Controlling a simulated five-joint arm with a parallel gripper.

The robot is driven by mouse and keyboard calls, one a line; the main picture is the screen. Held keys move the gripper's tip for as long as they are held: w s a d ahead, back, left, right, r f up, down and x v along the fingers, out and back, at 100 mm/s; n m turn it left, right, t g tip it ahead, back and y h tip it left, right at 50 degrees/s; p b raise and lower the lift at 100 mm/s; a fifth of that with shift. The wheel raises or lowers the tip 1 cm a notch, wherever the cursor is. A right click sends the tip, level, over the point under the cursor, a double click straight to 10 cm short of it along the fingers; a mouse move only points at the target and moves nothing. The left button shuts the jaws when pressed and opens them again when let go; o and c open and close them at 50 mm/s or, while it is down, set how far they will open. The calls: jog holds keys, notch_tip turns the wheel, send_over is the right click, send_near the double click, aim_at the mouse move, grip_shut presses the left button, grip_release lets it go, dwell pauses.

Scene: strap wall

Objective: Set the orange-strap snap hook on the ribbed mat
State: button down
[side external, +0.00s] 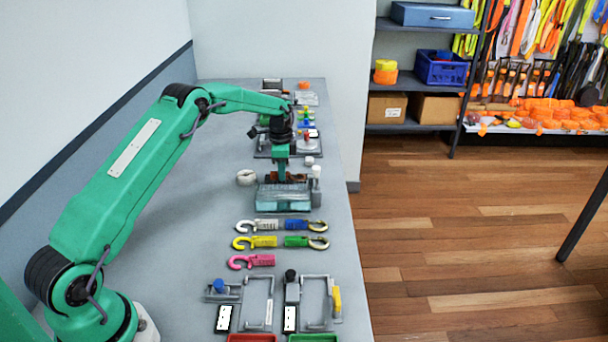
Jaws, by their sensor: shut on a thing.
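My gripper (282,178) points down over the far half of the bench, at the back edge of a clear teal-tinted box. Its fingertips are small and partly hidden. A small brownish-orange thing shows at the fingertips, and I take it to be the orange-strap snap hook (298,178); its hook shape cannot be made out. The gripper is shut on it. The box (284,199) has a grey top and stands just in front of the gripper. I cannot make out the ribbed mat for certain.
Snap hooks with white (263,225), blue (302,225), yellow (262,242), green (300,241) and pink (255,261) straps lie nearer. A white roll (246,177) and a white cylinder (316,172) flank the box. Grey frames (258,300) stand in front. The bench's left side is clear.

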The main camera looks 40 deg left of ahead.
jog(key=c, duration=0.9)
grip_release()
jog(key=shift+c, duration=0.2)
jog(key=shift+r, duration=0.15)
jog(key=shift+r, duration=2.85)
